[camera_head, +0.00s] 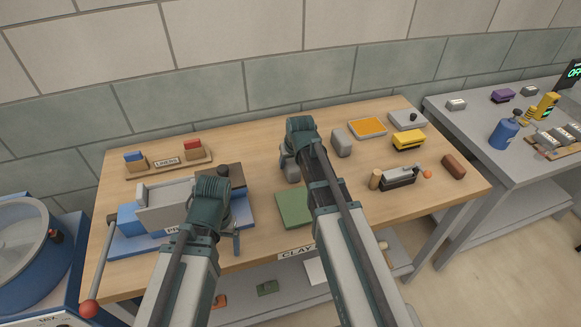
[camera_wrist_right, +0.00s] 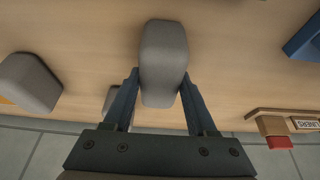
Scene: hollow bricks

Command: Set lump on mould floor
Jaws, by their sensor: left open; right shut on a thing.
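My right gripper (camera_wrist_right: 160,84) is shut on a grey clay lump (camera_wrist_right: 163,50), a rounded block between its two blue fingers. In the head view this lump (camera_head: 290,170) shows partly behind the gripper, over the middle of the table; its height above the wood is unclear. My left gripper (camera_head: 218,215) is open and empty at the right side of the blue press (camera_head: 130,218). A grey box-shaped part (camera_head: 168,208), perhaps the mould, sits on the press; its inside floor is not clearly visible and my left arm hides part of the press.
A second grey lump (camera_head: 341,142) stands right of the right gripper. A green mat (camera_head: 294,208) lies in front. An orange tray (camera_head: 367,128), yellow tool (camera_head: 408,140) and brown brick (camera_head: 454,167) are at right. A liner rack (camera_head: 168,161) stands at back left.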

